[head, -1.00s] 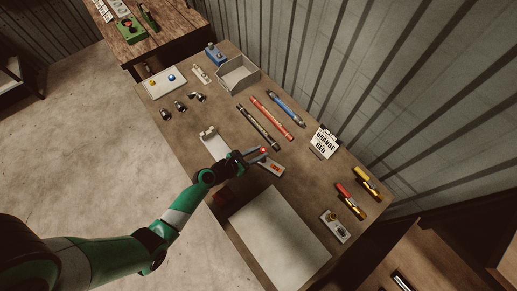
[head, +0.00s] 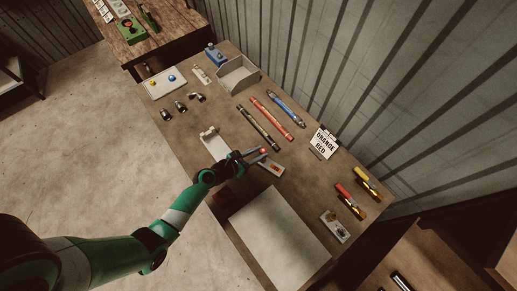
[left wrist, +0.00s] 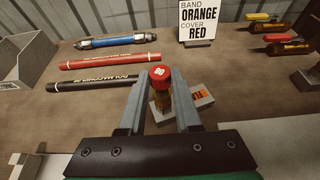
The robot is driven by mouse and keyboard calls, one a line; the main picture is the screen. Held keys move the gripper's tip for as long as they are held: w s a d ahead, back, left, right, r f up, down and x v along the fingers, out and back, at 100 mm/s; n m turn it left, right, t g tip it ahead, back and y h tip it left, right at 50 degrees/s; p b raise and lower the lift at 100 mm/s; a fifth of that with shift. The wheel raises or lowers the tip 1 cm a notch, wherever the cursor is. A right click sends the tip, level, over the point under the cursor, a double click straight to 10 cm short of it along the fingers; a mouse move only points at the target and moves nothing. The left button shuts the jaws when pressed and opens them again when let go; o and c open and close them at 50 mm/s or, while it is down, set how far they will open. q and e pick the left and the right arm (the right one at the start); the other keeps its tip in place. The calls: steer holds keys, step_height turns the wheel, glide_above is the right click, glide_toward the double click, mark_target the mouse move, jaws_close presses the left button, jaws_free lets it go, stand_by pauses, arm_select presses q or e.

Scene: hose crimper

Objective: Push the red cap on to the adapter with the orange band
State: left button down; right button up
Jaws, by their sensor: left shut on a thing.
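My left gripper (head: 258,153) reaches over the middle of the bench and is shut on the red cap (head: 263,150). In the left wrist view the red cap (left wrist: 160,76) sits between the fingertips (left wrist: 160,82). A brass-coloured adapter (left wrist: 163,101) shows just below the cap, between the fingers. Whether cap and adapter touch, I cannot tell. Its orange band is not clear. A white block with an orange mark (left wrist: 202,96) lies beside the adapter; it also shows in the head view (head: 276,171). My right gripper is not in view.
A sign (head: 323,142) reads band orange, cover red. Black (head: 258,127), red (head: 279,115) and blue (head: 286,108) hoses lie behind. A grey bin (head: 238,74) stands at the back. Red- and yellow-handled tools (head: 360,190) lie right. A pale sheet (head: 280,238) covers the front.

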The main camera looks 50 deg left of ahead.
arm_select(q)
steer(key=shift+f+b, duration=1.15)
steer(key=shift+f, duration=0.2)
steer(key=c, duration=0.5)
jaws_free()
steer(key=shift+r, duration=0.1)
steer(key=p+v, duration=0.2)
steer(key=v, duration=0.9)
steer(key=shift+s+a, duration=0.1)
steer(key=shift+s, duration=0.25)
steer(key=shift+w, duration=0.1)
